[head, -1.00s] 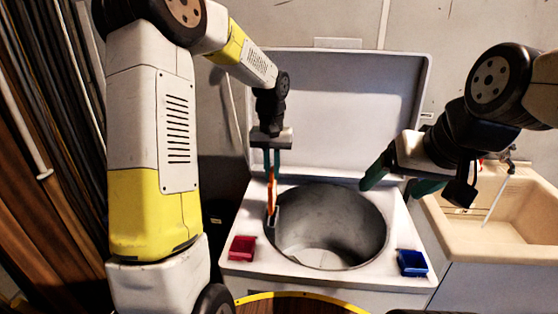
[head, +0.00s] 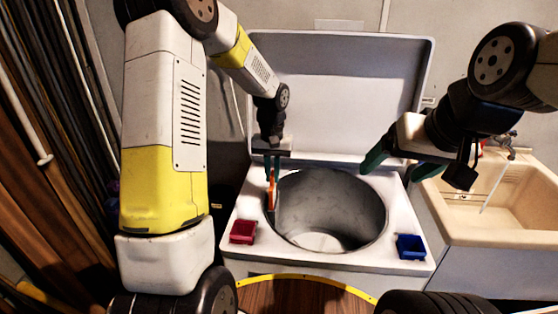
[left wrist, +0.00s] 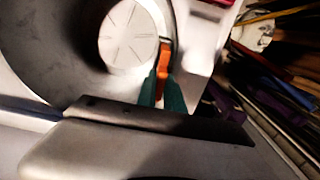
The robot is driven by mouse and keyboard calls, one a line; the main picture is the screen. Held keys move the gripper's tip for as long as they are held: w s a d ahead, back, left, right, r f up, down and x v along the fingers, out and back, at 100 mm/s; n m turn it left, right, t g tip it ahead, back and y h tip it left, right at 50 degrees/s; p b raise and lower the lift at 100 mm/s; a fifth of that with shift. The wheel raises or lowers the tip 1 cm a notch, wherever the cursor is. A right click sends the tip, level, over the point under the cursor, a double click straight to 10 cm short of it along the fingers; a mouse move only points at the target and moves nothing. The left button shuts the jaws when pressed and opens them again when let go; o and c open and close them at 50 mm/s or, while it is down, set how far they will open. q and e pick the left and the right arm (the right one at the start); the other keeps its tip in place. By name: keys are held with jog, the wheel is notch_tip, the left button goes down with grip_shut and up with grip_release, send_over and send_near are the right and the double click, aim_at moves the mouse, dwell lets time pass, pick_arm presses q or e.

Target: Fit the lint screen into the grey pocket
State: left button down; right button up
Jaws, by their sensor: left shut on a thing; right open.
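The lint screen (head: 271,194) is a thin orange piece, standing about upright at the left rim of the washer's drum opening. My left gripper (head: 273,176), with green fingers pointing down, is shut on its upper part. The grey pocket (head: 271,213) is a small grey shape at the drum's left edge, directly below the screen. I cannot tell whether the screen's lower end is inside it. The left wrist view shows the orange screen (left wrist: 164,62) between the green fingertips (left wrist: 162,88), beside the drum. My right gripper (head: 388,165) is open and empty above the washer's right side.
The white washer's top (head: 400,215) surrounds the open drum (head: 335,205); its lid (head: 340,95) stands raised behind. A red tray (head: 242,232) sits front left and a blue tray (head: 411,247) front right. A beige sink (head: 480,215) stands to the right.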

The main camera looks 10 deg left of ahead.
pick_arm(q)
jog(key=shift+f, duration=2.95)
jog(key=c, duration=1.4)
grip_release()
jog(key=shift+r, duration=3.85)
